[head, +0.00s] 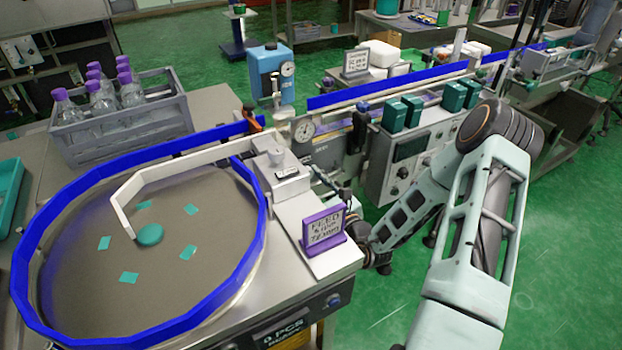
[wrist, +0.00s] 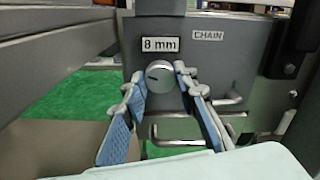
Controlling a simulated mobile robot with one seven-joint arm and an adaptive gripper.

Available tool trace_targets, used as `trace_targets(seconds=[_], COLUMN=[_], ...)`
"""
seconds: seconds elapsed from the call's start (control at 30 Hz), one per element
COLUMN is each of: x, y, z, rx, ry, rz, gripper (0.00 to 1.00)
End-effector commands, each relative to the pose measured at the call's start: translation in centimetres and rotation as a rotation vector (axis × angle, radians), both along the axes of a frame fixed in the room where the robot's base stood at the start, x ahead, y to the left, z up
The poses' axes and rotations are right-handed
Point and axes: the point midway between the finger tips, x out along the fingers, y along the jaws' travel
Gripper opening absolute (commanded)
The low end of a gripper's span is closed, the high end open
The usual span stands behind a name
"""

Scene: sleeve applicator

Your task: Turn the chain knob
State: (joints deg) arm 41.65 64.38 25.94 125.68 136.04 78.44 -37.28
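In the wrist view, the chain knob (wrist: 160,77) is a round silver-grey knob with a dark pointer mark on a dark grey panel. An "8 mm" label is above it, and a "CHAIN" label (wrist: 208,36) is up and to the right. My gripper (wrist: 159,72) has its two blue-padded fingers apart, one on each side of the knob. The fingertips are close to its rim; whether they touch it is not clear. In the head view, the knob and my fingers are hidden beside the machine, behind the purple-framed sign (head: 324,228).
Metal handles (wrist: 185,133) stick out below the knob, close to my right finger. A blue-rimmed round feeder table (head: 60,215) fills the left of the head view. A control box (head: 405,150) with teal blocks stands beside my arm. Green floor is open at lower right.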

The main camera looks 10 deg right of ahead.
Motion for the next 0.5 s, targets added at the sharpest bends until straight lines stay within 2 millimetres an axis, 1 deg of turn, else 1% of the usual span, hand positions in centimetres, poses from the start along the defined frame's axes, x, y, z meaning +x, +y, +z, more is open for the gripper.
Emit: trace_targets(seconds=[0.03,0.17,0.37,0.5], x=[-0.01,-0.02,-0.03,-0.03], y=[0.01,0.0,0.0,0.0], z=[0.0,0.0,0.05,0.15], rx=[0.0,0.0,0.012,0.052], ry=[0.0,0.0,0.004,0.017], rz=[0.0,0.0,0.0,0.0], gripper=[0.17,0.03,0.03,0.03])
